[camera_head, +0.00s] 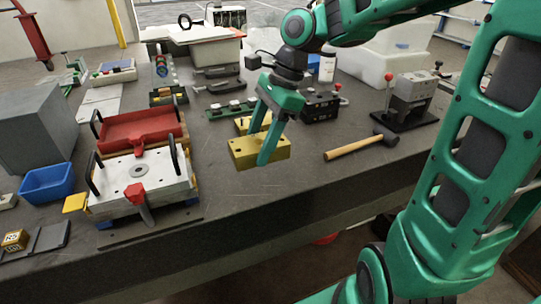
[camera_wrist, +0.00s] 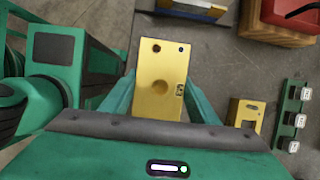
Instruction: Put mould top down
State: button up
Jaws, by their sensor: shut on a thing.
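The mould top is a yellow block (camera_head: 246,152) with small holes in its face. My gripper (camera_head: 266,136) is shut on it, one finger in front of it near its right part. In the wrist view the yellow block (camera_wrist: 160,75) lies between the two green fingers (camera_wrist: 160,100), with a round recess in its middle. A second yellow block (camera_head: 250,124) sits behind it on the bench, partly hidden; it also shows in the wrist view (camera_wrist: 245,114). I cannot tell whether the held block touches the bench.
A red and white mould fixture (camera_head: 138,172) with black handles stands at the left. A wooden-handled hammer (camera_head: 355,147) lies at the right, near a grey press (camera_head: 408,97). A blue bin (camera_head: 47,182) is at far left. The bench front (camera_head: 250,195) is clear.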

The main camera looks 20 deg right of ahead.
jog(key=w+d+f, duration=0.2)
jog(key=d, duration=0.1)
jog(key=w+d+f, duration=0.1)
jog(key=d, duration=0.1)
jog(key=shift+w+d+f, duration=0.1)
jog(key=shift+w+f, duration=0.05)
jog(key=shift+f, duration=2.2)
jog(key=o, duration=1.7)
jog(key=shift+f, duration=0.1)
jog(key=shift+o, duration=0.2)
jog(key=v, duration=1.2)
jog(key=s+d+f+n+h, duration=0.1)
jog(key=s+d+f+n, duration=0.2)
jog(key=s, duration=0.4)
jog(key=s+d+f+n+h, duration=0.1)
jog(key=s+d+n, duration=0.3)
jog(key=s, duration=0.4)
jog(key=s+d+f+n+h, duration=0.2)
jog(key=s+d+f+n, duration=0.2)
jog(key=s, duration=0.4)
jog(key=shift+s+d+f+n, duration=0.25)
jog(key=shift+d+f+n, duration=0.05)
jog(key=shift+d, duration=0.55)
